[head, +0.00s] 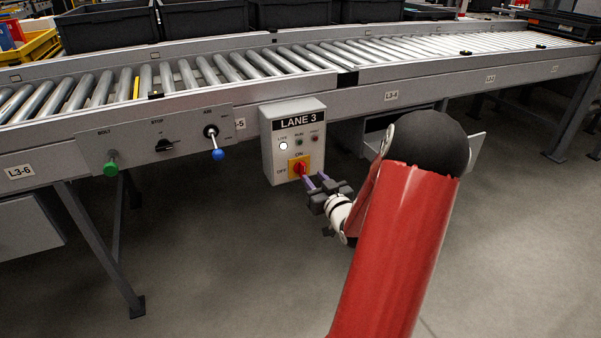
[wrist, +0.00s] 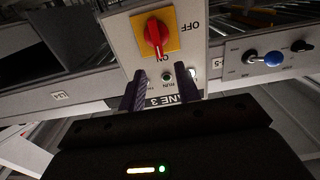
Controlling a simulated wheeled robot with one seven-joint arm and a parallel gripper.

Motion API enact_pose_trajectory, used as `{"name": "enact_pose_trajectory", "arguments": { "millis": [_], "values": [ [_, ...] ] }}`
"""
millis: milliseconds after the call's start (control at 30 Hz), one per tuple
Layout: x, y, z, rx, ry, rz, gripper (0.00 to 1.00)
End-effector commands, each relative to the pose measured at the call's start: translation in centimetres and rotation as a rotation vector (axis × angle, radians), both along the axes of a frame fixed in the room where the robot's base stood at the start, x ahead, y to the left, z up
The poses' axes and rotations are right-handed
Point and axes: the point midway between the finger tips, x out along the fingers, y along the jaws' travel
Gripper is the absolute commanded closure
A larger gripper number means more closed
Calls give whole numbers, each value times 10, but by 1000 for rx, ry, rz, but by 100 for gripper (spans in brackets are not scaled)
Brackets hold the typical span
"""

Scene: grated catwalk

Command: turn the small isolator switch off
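The small isolator switch (head: 299,169) is a red rotary knob on a yellow plate, low on the grey LANE 3 box (head: 266,150). ON is marked above it and OFF to its left. The wrist view shows it upside down: the red knob (wrist: 155,33) points down toward ON, with OFF at the right. My gripper (head: 312,176) is in front of the box, just right of and below the knob. In the wrist view its two purple fingers (wrist: 160,69) stand apart with nothing between them, and the knob lies beyond their tips. I see no contact.
A white LIVE lamp (head: 283,146) is lit on the box. To the left, a panel carries a green knob (head: 111,168), a black STOP selector (head: 165,146) and a blue-tipped lever (head: 217,154). A roller conveyor (head: 200,72) with dark bins runs above. The floor in front is clear.

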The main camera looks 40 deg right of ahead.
Motion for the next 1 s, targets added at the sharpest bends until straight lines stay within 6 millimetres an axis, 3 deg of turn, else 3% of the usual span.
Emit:
{"name": "enact_pose_trajectory", "arguments": {
  "millis": [300,700,1000],
  "values": [
    [48,-10,0,1,2,1,67],
    [59,-13,0,0,2,-1,67],
    [59,-13,0,-1,2,-1,100]
  ]
}}
